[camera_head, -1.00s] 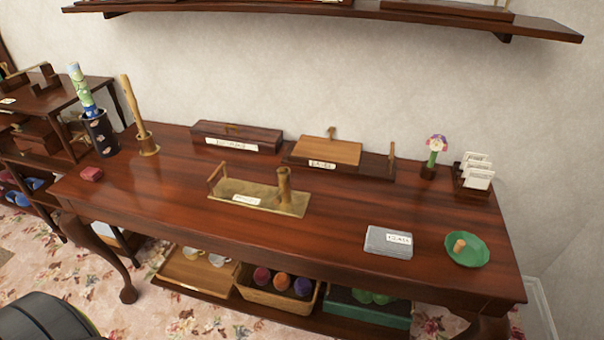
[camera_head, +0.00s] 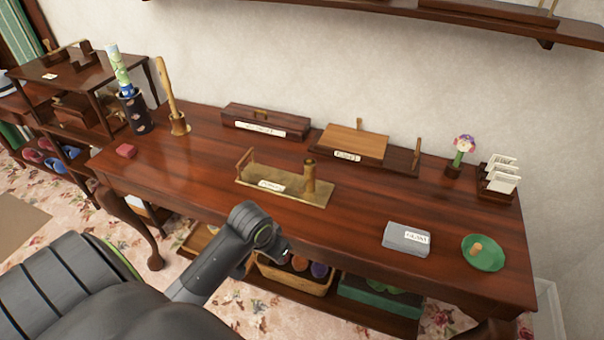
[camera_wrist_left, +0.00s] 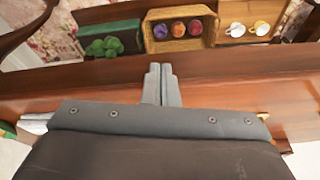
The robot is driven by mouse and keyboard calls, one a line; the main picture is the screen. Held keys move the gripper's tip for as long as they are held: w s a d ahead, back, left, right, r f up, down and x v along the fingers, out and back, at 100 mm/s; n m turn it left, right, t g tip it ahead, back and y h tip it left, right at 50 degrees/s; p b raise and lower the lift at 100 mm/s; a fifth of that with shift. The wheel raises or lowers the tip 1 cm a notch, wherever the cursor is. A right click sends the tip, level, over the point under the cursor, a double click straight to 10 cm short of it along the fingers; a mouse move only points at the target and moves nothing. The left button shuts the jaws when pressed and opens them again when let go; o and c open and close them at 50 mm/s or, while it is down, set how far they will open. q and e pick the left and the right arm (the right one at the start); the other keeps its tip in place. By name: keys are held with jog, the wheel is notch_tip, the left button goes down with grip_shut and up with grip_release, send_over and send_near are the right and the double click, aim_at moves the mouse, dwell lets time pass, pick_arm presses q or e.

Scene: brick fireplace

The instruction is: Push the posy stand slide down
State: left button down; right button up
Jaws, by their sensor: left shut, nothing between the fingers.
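A brass stand (camera_head: 285,190) lies on the middle of the wooden table. It has an upright tube at its right, a raised bracket at its left and a white label too small to read. I take it for the posy stand. A posy flower (camera_head: 462,152) stands in a small dark holder at the back right. My left arm reaches up in front of the table in the head view. Its gripper (camera_wrist_left: 162,85) shows in the left wrist view, fingers together and empty, over the table's front part. The brass stand cannot be made out there. My right gripper is not in view.
A wall shelf (camera_head: 500,22) hangs above. The table's front middle is clear.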

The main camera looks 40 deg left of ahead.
pick_arm(q)
jog(key=w+a+r+n, duration=0.1)
jog(key=w+a+r, duration=0.3)
jog(key=w+r, duration=0.75)
notch_tip(320, 180, up, 7)
jog(key=n, duration=0.1)
send_over(302, 185)
jog(key=s+a, duration=0.1)
jog(key=s, duration=0.2)
jog(key=shift+h, duration=0.3)
jog(key=x, duration=0.4)
jog(key=p+x, duration=0.1)
jog(key=x, duration=0.7)
jog(key=shift+s+d+f+p, duration=0.1)
jog(key=shift+d+f+p, duration=0.2)
jog(key=shift+f+p, duration=0.05)
jog(key=shift+d+f, duration=0.1)
jog(key=shift+f, duration=0.55)
jog(key=shift+f, duration=0.1)
notch_tip(302, 185, down, 4)
jog(key=shift+s+r, duration=0.1)
jog(key=shift+r, duration=0.25)
